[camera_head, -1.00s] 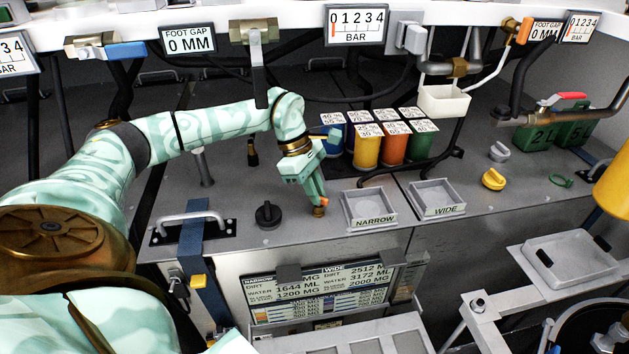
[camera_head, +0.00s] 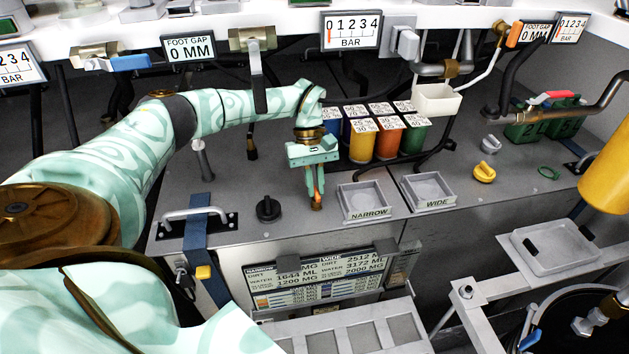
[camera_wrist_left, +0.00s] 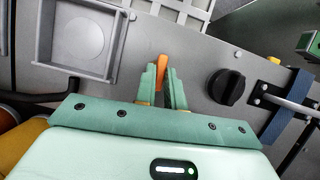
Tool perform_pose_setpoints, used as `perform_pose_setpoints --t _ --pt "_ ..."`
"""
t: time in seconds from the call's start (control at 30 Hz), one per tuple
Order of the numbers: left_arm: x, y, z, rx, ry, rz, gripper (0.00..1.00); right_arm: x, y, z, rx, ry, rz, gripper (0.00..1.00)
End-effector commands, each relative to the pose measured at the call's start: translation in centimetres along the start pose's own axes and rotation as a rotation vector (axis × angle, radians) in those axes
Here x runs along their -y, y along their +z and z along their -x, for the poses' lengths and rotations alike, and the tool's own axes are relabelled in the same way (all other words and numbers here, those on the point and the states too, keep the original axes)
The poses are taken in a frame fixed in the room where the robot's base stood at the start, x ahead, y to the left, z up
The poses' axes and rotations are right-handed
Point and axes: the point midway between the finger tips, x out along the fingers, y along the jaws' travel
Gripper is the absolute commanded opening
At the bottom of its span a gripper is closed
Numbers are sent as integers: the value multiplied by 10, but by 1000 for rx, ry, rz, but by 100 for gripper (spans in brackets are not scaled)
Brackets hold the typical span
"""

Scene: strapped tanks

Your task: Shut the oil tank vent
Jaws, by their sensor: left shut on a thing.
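The vent (camera_head: 316,205) is a small brass fitting on the grey tank top, between the black cap and the NARROW tray. Its orange lever (camera_wrist_left: 161,73) shows between the fingers in the left wrist view. My left gripper (camera_head: 316,194) points down over the fitting and is shut on this lever; it also shows in the left wrist view (camera_wrist_left: 163,88). The fingers hide part of the fitting, so its exact setting is hard to tell. My right gripper is in neither view.
A black cap (camera_head: 268,209) stands left of the vent. The NARROW tray (camera_head: 364,213) and WIDE tray (camera_head: 429,205) lie to its right. Several coloured containers (camera_head: 362,146) stand behind. A strap (camera_head: 196,235) and handle (camera_head: 192,214) are further left.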

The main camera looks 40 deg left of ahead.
Motion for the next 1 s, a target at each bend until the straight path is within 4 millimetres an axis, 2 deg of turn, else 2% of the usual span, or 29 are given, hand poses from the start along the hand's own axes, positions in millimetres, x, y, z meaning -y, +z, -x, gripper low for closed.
perform_pose_setpoints --t 0.3,0.73,0.8,0.83,1.0 --pt "-2 -1 3 -5 -26 -78 0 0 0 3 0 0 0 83" --pt "-2 -1 2 -5 -30 -87 0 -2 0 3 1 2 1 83" --pt "-2 -1 2 -5 -30 -86 25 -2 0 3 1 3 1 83" --pt "-2 -1 2 -5 -30 -86 33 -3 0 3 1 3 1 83" --pt "-1 0 1 -3 -32 -85 33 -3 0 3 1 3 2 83"
